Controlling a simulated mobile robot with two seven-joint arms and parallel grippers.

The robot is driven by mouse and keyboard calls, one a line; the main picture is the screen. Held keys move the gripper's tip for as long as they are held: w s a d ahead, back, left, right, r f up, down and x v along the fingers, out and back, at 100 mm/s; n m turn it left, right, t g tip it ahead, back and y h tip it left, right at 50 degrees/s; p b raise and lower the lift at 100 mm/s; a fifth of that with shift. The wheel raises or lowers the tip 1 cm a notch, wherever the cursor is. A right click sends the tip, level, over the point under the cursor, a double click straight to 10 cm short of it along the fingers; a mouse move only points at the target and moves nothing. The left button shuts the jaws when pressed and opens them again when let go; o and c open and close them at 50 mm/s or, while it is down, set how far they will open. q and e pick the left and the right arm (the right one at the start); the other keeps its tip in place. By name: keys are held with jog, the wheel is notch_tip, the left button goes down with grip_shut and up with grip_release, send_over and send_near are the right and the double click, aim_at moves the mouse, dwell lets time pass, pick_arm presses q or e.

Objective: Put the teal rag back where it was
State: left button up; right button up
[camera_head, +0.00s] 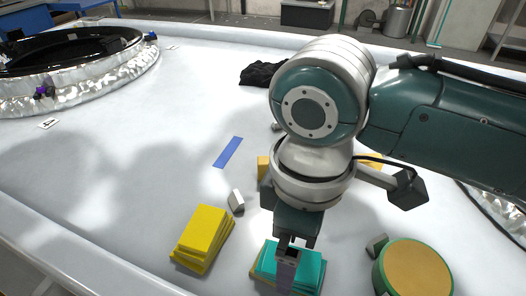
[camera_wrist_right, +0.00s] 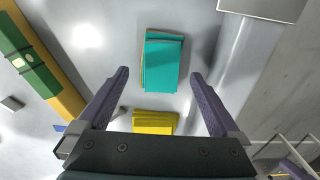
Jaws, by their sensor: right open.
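A stack of folded teal rags (camera_head: 310,268) lies on the white table at the front middle, partly hidden by my right gripper in the head view. In the right wrist view the teal stack (camera_wrist_right: 163,64) lies ahead of and between the fingers, apart from both. My right gripper (camera_head: 287,268) points down over the stack; it is open and empty, with both purple fingers spread in the wrist view (camera_wrist_right: 159,74). A stack of yellow rags (camera_head: 203,236) lies to the left; it also shows in the wrist view (camera_wrist_right: 154,123). My left gripper is not in view.
A round green-rimmed, yellow-topped object (camera_head: 418,268) stands close right of the teal stack. Small grey blocks (camera_head: 236,201) (camera_head: 377,245) lie nearby. A blue strip (camera_head: 228,152), black cloth (camera_head: 262,73) and large metal ring (camera_head: 80,85) lie farther back. The table's left middle is clear.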

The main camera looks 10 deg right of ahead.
notch_tip(320, 180, up, 8)
jog(key=p, duration=0.2)
jog(key=s+a+f+m+t+y, duration=0.1)
jog(key=s+a+f+m+y, duration=0.15)
jog(key=s, duration=0.25)
jog(key=s+d+m+t, duration=0.1)
jog(key=s+d+m, duration=0.1)
jog(key=d, duration=0.1)
jog(key=s+d+r+m+h, duration=0.1)
jog(key=s+d+m, duration=0.1)
jog(key=d, duration=0.2)
jog(key=s+d+m+t+h, duration=0.1)
jog(key=s+d+m, duration=0.1)
jog(key=d, duration=0.2)
jog(key=shift+s+r+m+t, duration=0.25)
jog(key=shift+s+r+t, duration=0.05)
jog(key=shift+s, duration=0.1)
jog(key=shift+s+d+r, duration=0.1)
jog(key=shift+s+d, duration=0.05)
jog(key=shift+d, duration=0.2)
notch_tip(320, 180, up, 52)
jog(key=p, duration=5.1)
jog(key=shift+f, duration=0.2)
